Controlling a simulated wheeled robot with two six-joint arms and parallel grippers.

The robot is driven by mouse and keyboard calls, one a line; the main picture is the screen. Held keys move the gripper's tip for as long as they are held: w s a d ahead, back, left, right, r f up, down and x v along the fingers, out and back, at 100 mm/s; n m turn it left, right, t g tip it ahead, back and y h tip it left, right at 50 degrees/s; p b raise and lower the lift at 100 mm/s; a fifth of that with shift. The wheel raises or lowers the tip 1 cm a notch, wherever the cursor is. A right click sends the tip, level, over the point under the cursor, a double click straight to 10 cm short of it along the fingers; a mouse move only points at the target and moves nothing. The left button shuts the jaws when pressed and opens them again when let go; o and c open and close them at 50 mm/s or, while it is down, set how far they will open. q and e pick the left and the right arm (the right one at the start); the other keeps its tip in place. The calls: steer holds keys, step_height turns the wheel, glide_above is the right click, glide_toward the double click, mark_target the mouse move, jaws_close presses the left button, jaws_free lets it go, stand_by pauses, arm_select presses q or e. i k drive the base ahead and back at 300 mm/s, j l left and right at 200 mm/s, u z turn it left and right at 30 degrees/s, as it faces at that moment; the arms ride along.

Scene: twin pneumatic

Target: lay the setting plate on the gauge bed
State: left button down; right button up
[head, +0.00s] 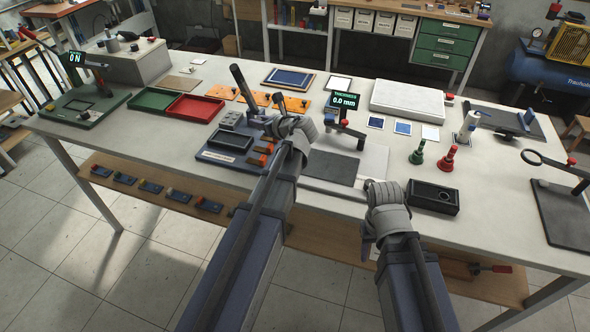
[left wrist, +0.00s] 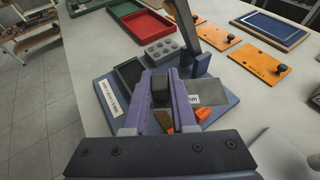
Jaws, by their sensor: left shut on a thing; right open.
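My left gripper (head: 283,127) is over the blue-grey fixture base at the middle of the bench. In the left wrist view its purple jaws (left wrist: 160,98) are shut on a black, knob-like block (left wrist: 160,84). A grey plate with "mm" lettering (left wrist: 210,92) shows beside the jaws; I cannot tell whether it is the setting plate or joined to the block. The thickness gauge (head: 345,100), reading 0.0 mm, stands to the right, with a pale bed area (head: 374,160) below it, partly hidden. My right gripper (head: 374,205) is open near the bench's front edge.
The fixture base (head: 213,156) carries a raised lever and orange blocks. Green (head: 153,101) and red (head: 194,108) trays lie to the left. Orange plates (head: 257,97) are behind. A black tray (head: 432,198) sits beside my right gripper. Green and red handled tools (head: 447,160) stand further right.

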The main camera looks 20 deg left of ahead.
mark_target(333, 165)
steer(key=u, duration=0.2)
steer(key=k, duration=0.5)
steer(key=k+z, duration=0.15)
steer(key=z, duration=1.65)
steer(key=k+j, duration=0.15)
steer(key=j, duration=0.2)
steer(key=k+j, duration=0.2)
steer(key=j, duration=0.15)
steer(key=k+j, duration=0.15)
steer(key=j, duration=0.25)
steer(key=k+j, duration=0.15)
steer(key=j, duration=0.2)
steer(key=k+j, duration=0.2)
steer(key=j, duration=0.15)
steer(key=i+z, duration=0.05)
